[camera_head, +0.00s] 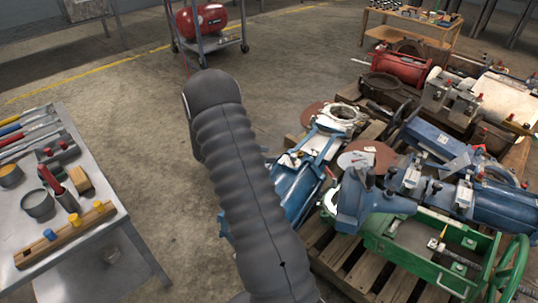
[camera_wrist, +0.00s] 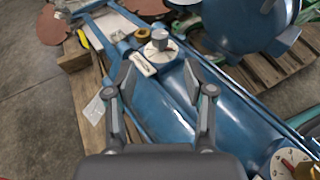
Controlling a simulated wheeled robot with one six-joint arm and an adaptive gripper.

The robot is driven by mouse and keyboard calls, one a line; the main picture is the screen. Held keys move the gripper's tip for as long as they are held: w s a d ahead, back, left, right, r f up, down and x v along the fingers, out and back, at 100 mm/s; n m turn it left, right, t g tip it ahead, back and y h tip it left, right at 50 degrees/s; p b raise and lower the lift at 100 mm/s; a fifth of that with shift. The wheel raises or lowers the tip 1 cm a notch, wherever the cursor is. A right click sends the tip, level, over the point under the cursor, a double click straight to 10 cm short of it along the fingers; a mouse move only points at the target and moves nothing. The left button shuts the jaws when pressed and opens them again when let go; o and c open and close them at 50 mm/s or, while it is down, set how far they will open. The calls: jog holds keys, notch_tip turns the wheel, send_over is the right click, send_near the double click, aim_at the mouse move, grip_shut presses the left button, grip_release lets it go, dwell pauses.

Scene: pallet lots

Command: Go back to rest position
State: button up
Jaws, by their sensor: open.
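My gripper (camera_wrist: 159,80) is open in the wrist view, with its two dark fingers apart and nothing between them. It hangs over a blue metal machine part (camera_wrist: 165,115). A small knob on a white dial (camera_wrist: 160,48) sits on that part, just beyond the fingertips. Whether the fingers touch the blue part, I cannot tell. In the head view my grey ribbed arm reaches forward in the middle and hides the gripper. The blue part (camera_head: 297,188) shows just right of my arm.
A wooden pallet (camera_head: 335,255) carries blue machinery and a green frame (camera_head: 425,250) close on the right. A metal table (camera_head: 70,235) with tools stands on the left. A red compressor (camera_head: 203,20) on a cart and a wooden bench (camera_head: 410,30) are behind. Bare floor lies left of my arm.

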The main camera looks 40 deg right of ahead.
dwell(0.4)
jog(key=s+a+r+m+t+y, duration=0.1)
jog(key=s+a+r+m+y, duration=0.3)
jog(key=a+r, duration=0.4)
jog(key=s+a+r+m+t+y, duration=0.1)
jog(key=s+a+r+m+y, duration=0.1)
jog(key=s+a+r+m, duration=0.5)
jog(key=s+a+r+m+t+y, duration=0.1)
jog(key=s+a+r+t+y, duration=0.2)
jog(key=s+a, duration=0.4)
jog(key=s+a+r+m+t+y, duration=0.2)
jog(key=s+a+r+t+y, duration=0.2)
jog(key=s+a+r, duration=0.3)
jog(key=a, duration=0.3)
jog(key=shift+a+r+m+t, duration=0.25)
jog(key=shift+a+m+t, duration=0.05)
jog(key=shift+t, duration=0.1)
jog(key=shift+s, duration=0.1)
jog(key=shift+c, duration=1.1)
jog(key=shift+a, duration=0.15)
